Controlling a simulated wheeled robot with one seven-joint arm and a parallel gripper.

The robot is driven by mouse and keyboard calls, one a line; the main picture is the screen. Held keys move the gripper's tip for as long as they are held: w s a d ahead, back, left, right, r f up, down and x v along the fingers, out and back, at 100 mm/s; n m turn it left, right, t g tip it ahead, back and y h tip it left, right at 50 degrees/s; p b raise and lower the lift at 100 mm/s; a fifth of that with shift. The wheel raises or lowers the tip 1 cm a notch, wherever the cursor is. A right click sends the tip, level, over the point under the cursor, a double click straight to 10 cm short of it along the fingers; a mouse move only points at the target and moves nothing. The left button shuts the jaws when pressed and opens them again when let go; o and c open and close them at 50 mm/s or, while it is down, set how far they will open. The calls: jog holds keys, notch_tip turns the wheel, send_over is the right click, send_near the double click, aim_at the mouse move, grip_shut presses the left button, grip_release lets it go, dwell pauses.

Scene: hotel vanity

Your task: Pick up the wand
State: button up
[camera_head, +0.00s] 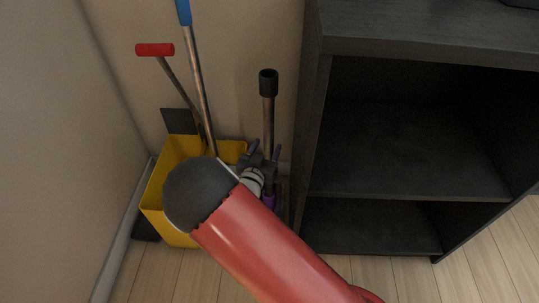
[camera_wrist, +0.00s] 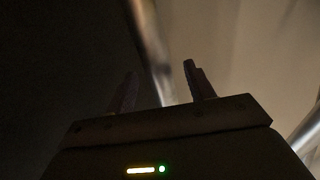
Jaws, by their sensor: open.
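The wand (camera_head: 268,112) is a thin upright metal tube with a black cylindrical top end, standing against the wall between the yellow bucket and the dark shelf. Its lower part is hidden behind my arm and gripper. My gripper (camera_head: 265,153) is open at the tube's lower visible stretch, with a fingertip to each side of it in the head view. In the wrist view a blurred shiny tube, likely the wand (camera_wrist: 150,50), runs up between the open fingers of my gripper (camera_wrist: 160,88). I see no finger closed on it; contact cannot be told.
A yellow bucket (camera_head: 160,200) holds a blue-handled pole (camera_head: 197,75) and a red-handled tool (camera_head: 155,49), close left of my gripper. A dark open shelf unit (camera_head: 312,140) stands close on the right. A purple part (camera_head: 269,201) shows low behind my arm.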

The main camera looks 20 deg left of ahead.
jog(key=w, duration=0.4)
jog(key=shift+w+d+r, duration=0.1)
jog(key=shift+w+r, duration=0.05)
jog(key=shift+w, duration=0.05)
jog(key=shift+c, duration=0.3)
grip_shut()
